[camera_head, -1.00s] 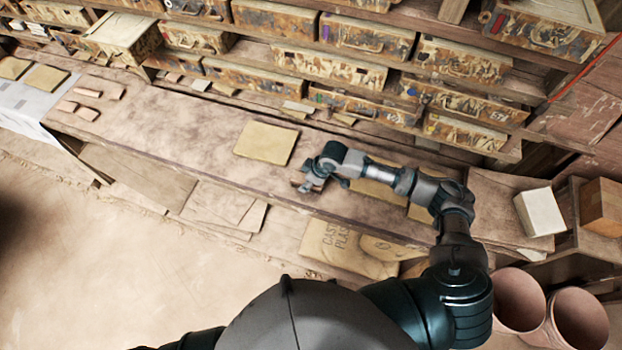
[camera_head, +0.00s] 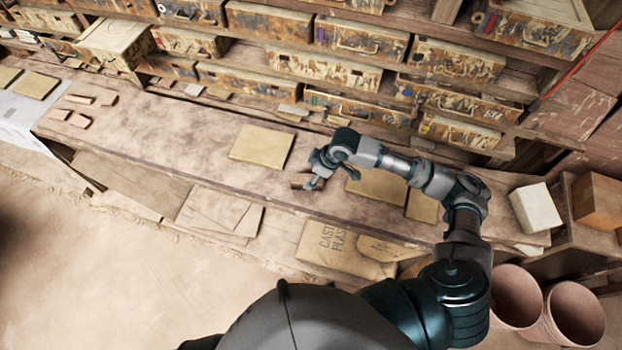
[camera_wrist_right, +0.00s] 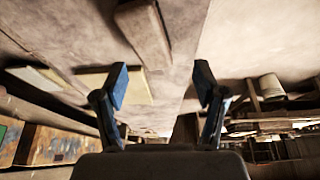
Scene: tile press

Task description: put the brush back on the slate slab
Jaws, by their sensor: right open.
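My right gripper (camera_head: 315,174) is open over the workbench, and its two blue fingers stand apart with nothing between them in the right wrist view (camera_wrist_right: 161,82). A small brownish piece (camera_head: 299,181) lies on the bench beside the fingers, partly hidden. A long grey-brown block-like piece (camera_wrist_right: 146,34) lies on the surface beyond the fingertips in the right wrist view. I cannot tell for sure which of these is the brush or the slate slab. My left gripper is not in view.
On the bench (camera_head: 200,140) lie a yellowish square slab (camera_head: 262,147) and two more, one (camera_head: 378,187) partly behind my right arm. Small reddish pieces (camera_head: 78,118) lie at the left. Shelves of patterned drawers (camera_head: 325,67) line the back. A white block (camera_head: 536,208) stands right.

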